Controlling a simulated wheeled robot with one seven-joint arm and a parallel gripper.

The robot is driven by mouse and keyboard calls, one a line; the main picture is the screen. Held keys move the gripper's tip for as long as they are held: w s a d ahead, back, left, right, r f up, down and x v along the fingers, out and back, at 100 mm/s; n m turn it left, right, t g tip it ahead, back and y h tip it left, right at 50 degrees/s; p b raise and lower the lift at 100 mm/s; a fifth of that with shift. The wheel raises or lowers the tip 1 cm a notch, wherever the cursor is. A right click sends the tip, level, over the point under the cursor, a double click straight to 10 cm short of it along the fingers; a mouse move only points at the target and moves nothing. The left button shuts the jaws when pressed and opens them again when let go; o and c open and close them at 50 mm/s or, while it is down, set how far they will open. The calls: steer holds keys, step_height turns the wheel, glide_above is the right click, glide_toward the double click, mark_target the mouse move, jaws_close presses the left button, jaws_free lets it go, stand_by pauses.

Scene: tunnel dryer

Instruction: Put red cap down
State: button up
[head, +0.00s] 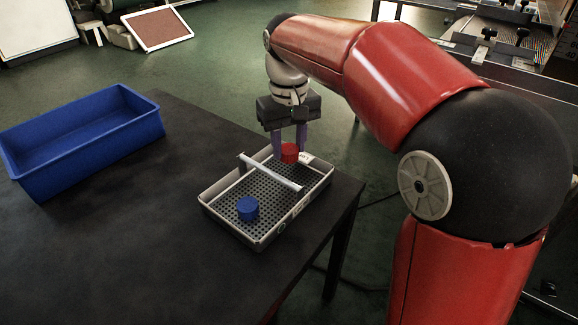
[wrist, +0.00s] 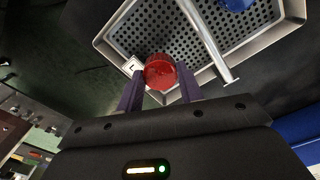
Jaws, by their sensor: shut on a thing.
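The red cap (head: 289,153) is held between the purple fingers of my gripper (head: 290,148), over the far section of the perforated tray (head: 212,211). The cap also shows in the wrist view (wrist: 160,72) between the fingertips (wrist: 157,85), near a small white label. My gripper is shut on it. I cannot tell whether the cap's underside touches the tray floor. A blue cap (head: 247,208) sits in the near section of the tray. A light bar (head: 270,172) crosses the tray between the two caps. The blue cap shows partly at the wrist view's top edge (wrist: 236,4).
An empty blue bin (head: 95,154) stands to the left on the dark table (head: 110,255). The tray lies close to the table's right edge. Bare table lies between the bin and the tray. Machinery (head: 490,45) stands at the back right.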

mark_target(289, 176)
steer(key=shift+f+b, duration=0.45)
steer(key=shift+f, duration=2.1)
steer(key=shift+f, duration=0.1)
steer(key=shift+f, duration=0.1)
steer(key=o, duration=1)
steer(key=shift+c, duration=0.2)
step_height(289, 176, up, 12)
steer(key=p, duration=0.2)
steer(key=shift+f+p, duration=0.1)
steer(key=shift+p, duration=0.2)
steer(key=shift+s+d+r, duration=0.1)
steer(key=shift+r, duration=0.2)
